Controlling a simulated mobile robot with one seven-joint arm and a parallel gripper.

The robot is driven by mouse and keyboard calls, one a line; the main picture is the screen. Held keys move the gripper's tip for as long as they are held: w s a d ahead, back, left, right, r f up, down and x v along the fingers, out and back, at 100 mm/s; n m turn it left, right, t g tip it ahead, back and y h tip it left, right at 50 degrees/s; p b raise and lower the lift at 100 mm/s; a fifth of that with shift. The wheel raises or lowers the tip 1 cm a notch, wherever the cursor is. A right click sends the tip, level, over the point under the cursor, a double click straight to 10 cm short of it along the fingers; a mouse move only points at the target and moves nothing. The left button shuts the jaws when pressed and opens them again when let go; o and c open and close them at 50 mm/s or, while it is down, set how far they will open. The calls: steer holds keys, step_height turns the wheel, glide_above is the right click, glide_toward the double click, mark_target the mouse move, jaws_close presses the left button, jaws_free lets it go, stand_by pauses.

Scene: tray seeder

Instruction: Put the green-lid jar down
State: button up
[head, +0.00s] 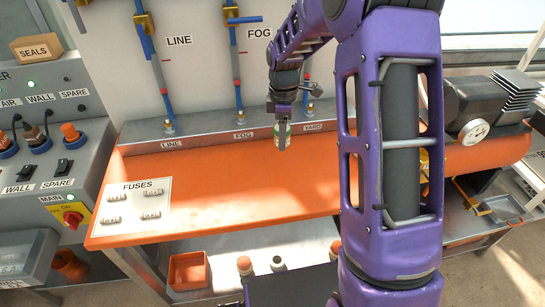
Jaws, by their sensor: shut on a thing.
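My gripper (283,118) points down over the back part of the orange bench (225,192), in front of the grey ledge with the FOG and YARD labels. It is shut on the green-lid jar (282,137), a small pale jar with green showing on it. The jar looks upright below the fingers. I cannot tell whether its base touches the bench or hangs just above it. The fingers hide part of the jar.
A white FUSES card (127,213) with several fuses lies at the bench's left front. Bare orange surface lies between card and jar. Blue pipes (160,75) rise behind. My arm hides the bench's right side. An orange tank (490,148) stands at right.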

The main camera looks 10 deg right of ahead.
mark_target(282, 158)
steer(key=shift+f, duration=2.75)
steer(key=shift+f+b, duration=0.2)
steer(key=shift+b, duration=0.15)
steer(key=o, duration=1.4)
steer(key=shift+r, duration=0.15)
step_height(282, 158, up, 12)
steer(key=shift+r+p, duration=0.1)
steer(key=shift+p, duration=0.6)
